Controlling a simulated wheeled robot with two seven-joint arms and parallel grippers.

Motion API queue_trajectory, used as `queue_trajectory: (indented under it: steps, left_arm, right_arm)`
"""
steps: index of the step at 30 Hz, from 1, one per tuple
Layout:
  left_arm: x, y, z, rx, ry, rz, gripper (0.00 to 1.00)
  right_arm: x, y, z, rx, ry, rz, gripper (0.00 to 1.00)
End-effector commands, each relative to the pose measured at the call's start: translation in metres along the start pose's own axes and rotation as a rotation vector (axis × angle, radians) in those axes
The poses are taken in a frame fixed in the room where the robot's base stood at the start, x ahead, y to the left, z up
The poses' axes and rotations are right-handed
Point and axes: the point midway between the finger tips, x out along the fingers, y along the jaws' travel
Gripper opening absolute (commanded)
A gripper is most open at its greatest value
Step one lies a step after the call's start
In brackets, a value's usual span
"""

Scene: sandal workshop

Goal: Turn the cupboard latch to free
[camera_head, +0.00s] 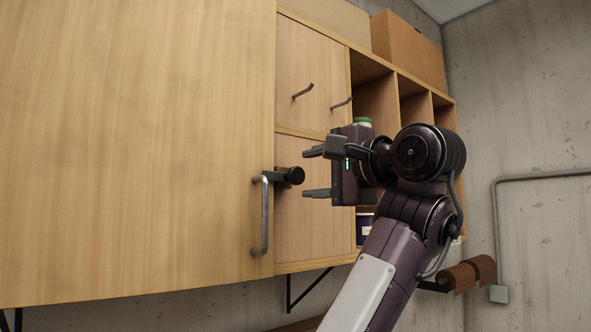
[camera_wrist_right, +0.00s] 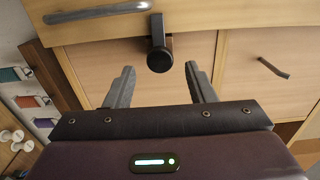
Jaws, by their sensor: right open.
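The cupboard latch (camera_head: 290,176) is a dark piece with a round black knob, at the edge of the large wooden cupboard door (camera_head: 140,140). In the head view its bar lies roughly level and reaches from the door onto the neighbouring panel. The latch also shows in the right wrist view (camera_wrist_right: 159,52), beyond the fingertips and roughly centred between them. My right gripper (camera_head: 308,173) is open and empty, just right of the knob, one finger above its height and one below. It does not appear to touch the latch. My left gripper is not in view.
A grey bar handle (camera_head: 264,215) stands out from the door just below the latch. Two smaller handles (camera_head: 303,91) (camera_head: 341,104) are above. Open shelves (camera_head: 375,100) hold a green-lidded jar (camera_head: 362,120) behind my wrist. A cardboard-brown box (camera_head: 408,50) sits on top.

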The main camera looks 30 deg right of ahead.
Motion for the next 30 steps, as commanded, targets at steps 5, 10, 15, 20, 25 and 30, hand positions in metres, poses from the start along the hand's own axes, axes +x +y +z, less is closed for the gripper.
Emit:
queue_trajectory:
  steps: [5,10,15,20,25,30]
  left_arm:
    - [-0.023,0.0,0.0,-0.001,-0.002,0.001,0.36]
    - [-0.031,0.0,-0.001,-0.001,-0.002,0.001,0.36]
    - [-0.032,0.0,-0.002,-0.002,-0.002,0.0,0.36]
    - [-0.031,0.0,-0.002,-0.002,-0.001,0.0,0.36]
    - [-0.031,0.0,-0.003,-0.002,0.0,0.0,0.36]
    - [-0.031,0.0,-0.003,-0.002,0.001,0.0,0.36]
  right_arm:
    - [0.031,-0.004,0.0,-0.001,-0.001,0.004,0.5]
    - [0.047,-0.002,0.0,-0.002,0.002,0.001,0.5]
    - [0.051,0.0,0.0,-0.001,0.001,0.0,0.5]
    - [0.051,0.0,0.0,-0.001,0.001,0.0,0.5]
    - [0.051,0.0,0.0,-0.002,0.001,0.0,0.28]
    - [0.051,0.0,0.0,-0.002,0.001,0.001,0.08]
